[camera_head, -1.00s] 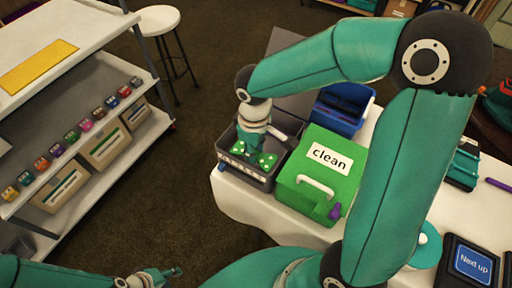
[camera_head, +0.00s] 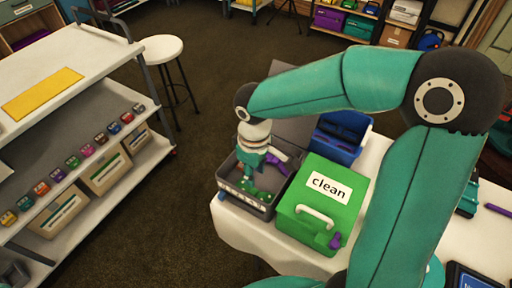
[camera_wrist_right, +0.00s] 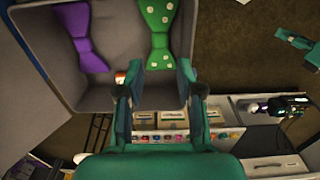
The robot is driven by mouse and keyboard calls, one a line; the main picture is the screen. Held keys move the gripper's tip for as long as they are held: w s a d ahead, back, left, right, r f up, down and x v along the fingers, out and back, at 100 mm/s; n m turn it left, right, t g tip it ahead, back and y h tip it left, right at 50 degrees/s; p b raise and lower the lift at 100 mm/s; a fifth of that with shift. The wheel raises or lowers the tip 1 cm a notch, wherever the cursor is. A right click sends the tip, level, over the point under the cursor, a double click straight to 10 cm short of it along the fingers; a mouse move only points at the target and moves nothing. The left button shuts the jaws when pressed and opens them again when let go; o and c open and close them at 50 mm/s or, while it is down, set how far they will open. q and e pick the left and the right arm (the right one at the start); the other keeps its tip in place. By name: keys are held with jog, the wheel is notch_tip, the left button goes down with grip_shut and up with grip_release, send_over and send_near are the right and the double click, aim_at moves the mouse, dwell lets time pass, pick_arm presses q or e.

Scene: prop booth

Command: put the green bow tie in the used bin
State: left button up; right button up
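The green bow tie with white dots (camera_head: 264,196) lies inside the grey open bin (camera_head: 225,172), against its near side. The lettering on this bin's front is too small to read. In the right wrist view the bow tie (camera_wrist_right: 160,28) lies beyond my right fingertips, beside a purple bow tie (camera_wrist_right: 88,45). My right gripper (camera_wrist_right: 158,75) has its fingers apart with nothing held between them. In the head view this gripper (camera_head: 250,176) reaches down into the bin. A teal part at the right wrist view's right edge looks like my left gripper (camera_wrist_right: 300,45); its fingers are unclear.
A green lidded box marked "clean" (camera_head: 292,222) stands right beside the grey bin, with a blue bin (camera_head: 335,150) behind. All are on a white-covered table (camera_head: 232,222). A shelf rack (camera_head: 150,150) and a white stool (camera_head: 160,48) stand to the left, across open floor.

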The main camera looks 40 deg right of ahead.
notch_tip(320, 180, up, 9)
dwell(0.3)
jog(key=shift+s+r, duration=0.1)
dwell(0.4)
